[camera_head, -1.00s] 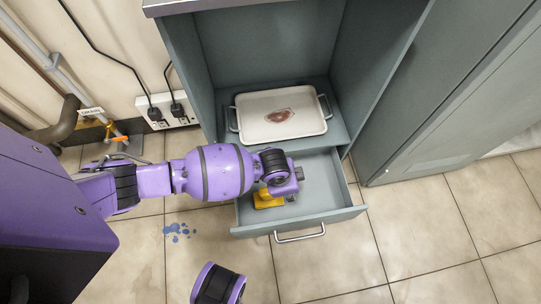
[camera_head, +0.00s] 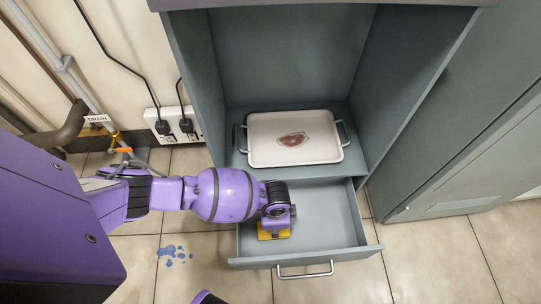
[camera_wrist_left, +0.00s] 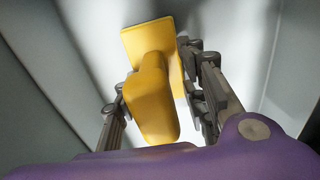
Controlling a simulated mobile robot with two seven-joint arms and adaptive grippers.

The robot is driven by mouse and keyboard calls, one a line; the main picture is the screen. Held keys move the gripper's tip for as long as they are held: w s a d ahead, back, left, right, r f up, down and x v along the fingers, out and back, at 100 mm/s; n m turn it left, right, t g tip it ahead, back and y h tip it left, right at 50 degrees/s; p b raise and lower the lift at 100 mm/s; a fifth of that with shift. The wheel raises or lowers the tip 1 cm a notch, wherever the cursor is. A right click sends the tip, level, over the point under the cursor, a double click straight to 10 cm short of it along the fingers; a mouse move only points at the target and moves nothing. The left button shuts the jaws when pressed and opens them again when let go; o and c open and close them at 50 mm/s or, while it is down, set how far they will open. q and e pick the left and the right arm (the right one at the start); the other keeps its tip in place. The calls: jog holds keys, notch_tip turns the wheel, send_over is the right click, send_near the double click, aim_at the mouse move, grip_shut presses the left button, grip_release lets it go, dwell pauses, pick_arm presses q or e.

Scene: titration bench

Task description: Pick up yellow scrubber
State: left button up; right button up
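The yellow scrubber (camera_head: 274,235) lies in the left part of the open drawer, mostly under my left gripper in the head view. In the left wrist view it shows as a flat yellow plate with a thick rounded handle (camera_wrist_left: 152,100). My left gripper (camera_wrist_left: 153,68) is open, with one finger on each side of the handle. The right finger is very close to the scrubber or touches it; contact is unclear. A small gap seems to show at the left finger. The fingertips are hidden in the head view. My right gripper is out of view.
The grey drawer (camera_head: 330,215) is otherwise empty, with clear room to the right of the scrubber. Its walls stand close around my gripper. A white tray (camera_head: 262,155) with a reddish-brown stain (camera_head: 292,140) is on the cabinet shelf behind. Blue spots (camera_head: 170,255) mark the floor at left.

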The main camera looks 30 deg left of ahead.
pick_arm(q)
jog(key=shift+r, duration=0.1)
jog(key=shift+c, duration=0.6)
jog(key=c, duration=0.9)
grip_shut()
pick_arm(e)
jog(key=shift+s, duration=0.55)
pick_arm(q)
notch_tip(320, 180, up, 9)
jog(key=p, duration=0.5)
jog(key=shift+r+p, duration=0.3)
jog(key=shift+r, duration=0.2)
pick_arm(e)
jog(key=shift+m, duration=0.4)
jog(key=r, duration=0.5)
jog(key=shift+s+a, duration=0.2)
